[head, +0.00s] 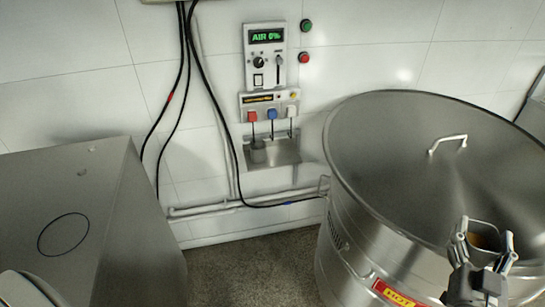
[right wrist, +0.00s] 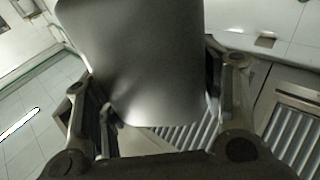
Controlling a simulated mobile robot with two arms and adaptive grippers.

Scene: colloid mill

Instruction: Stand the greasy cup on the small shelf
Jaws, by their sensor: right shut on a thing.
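My right gripper (head: 484,246) is at the lower right of the head view, in front of the big steel vessel. It is shut on a grey cup (head: 483,236) with a brownish inside, its open top facing up. In the right wrist view the cup (right wrist: 140,60) is a large smooth grey body between the two fingers (right wrist: 160,105). The small steel shelf (head: 287,157) is on the wall below the control panels, left of the vessel and well away from the gripper. My left gripper is out of view.
A small dark grey container (head: 258,151) stands at the shelf's left end. Red, blue and white pieces (head: 271,114) hang above the shelf. Black cables (head: 213,90) run down left of the shelf. A steel cabinet (head: 110,210) stands left.

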